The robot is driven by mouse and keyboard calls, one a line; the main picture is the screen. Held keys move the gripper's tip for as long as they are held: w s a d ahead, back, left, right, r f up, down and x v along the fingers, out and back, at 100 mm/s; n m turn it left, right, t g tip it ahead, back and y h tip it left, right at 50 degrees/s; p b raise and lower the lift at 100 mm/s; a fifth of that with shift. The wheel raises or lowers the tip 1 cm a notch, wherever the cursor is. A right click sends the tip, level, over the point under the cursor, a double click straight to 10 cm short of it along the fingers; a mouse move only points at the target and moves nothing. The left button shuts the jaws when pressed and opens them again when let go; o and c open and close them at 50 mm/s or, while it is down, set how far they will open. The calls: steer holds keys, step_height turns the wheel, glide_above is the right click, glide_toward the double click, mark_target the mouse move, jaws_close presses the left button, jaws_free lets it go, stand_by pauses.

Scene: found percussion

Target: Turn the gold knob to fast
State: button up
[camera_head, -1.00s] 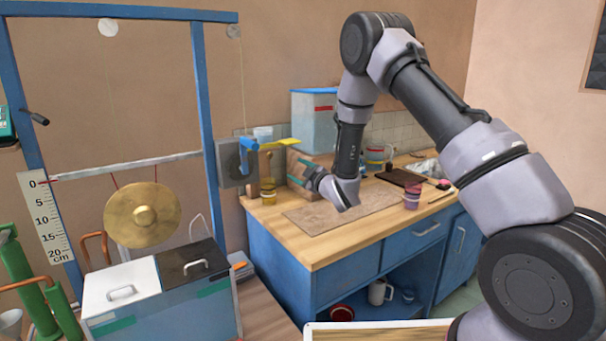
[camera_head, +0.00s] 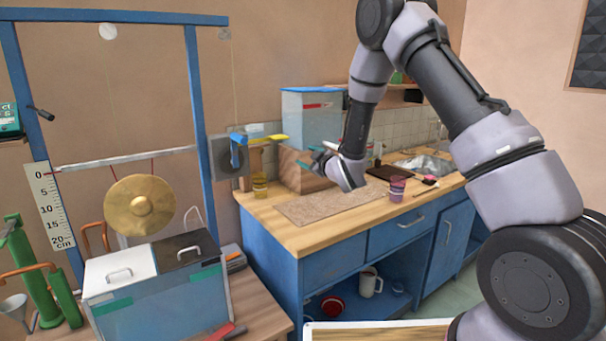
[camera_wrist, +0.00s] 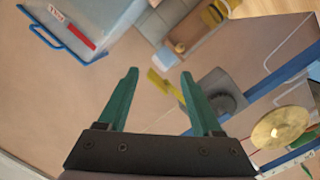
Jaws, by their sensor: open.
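I cannot make out a gold knob or a "fast" mark for certain in either view. A grey box (camera_head: 224,172) with a dark round disc is fixed to the wall beside the blue post, with a blue handle (camera_head: 237,153) and a yellow bar (camera_head: 268,139) at its right. The box (camera_wrist: 222,92) and yellow bar (camera_wrist: 166,87) also show in the wrist view, beyond my fingers. My gripper (camera_wrist: 158,76) has teal fingers spread apart with nothing held. In the head view my gripper (camera_head: 322,158) is above the counter, right of the grey box.
A gold gong (camera_head: 140,205) hangs in a blue frame (camera_head: 199,120) at left. A lidded box (camera_head: 155,300) stands in front of it. The counter's front left is clear.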

steer(key=d+r+m+h, duration=0.4)
steer(key=d+r+m, duration=0.1)
steer(key=d+r, duration=0.45)
steer(key=s+d+r+m+g+h, duration=0.25)
steer(key=s+d+r+m, duration=0.35)
steer(key=s+d+r, duration=0.4)
steer(key=s+d+m+g, duration=0.2)
steer(key=s+m+g, duration=0.1)
steer(key=s, duration=1.2)
steer(key=s+d+r+m+g, duration=0.1)
steer(key=s+m+g, duration=0.2)
steer(key=s, duration=1.2)
steer(key=shift+s+d+m, duration=0.3)
steer(key=shift+d+m, duration=0.05)
steer(key=shift+m, duration=0.25)
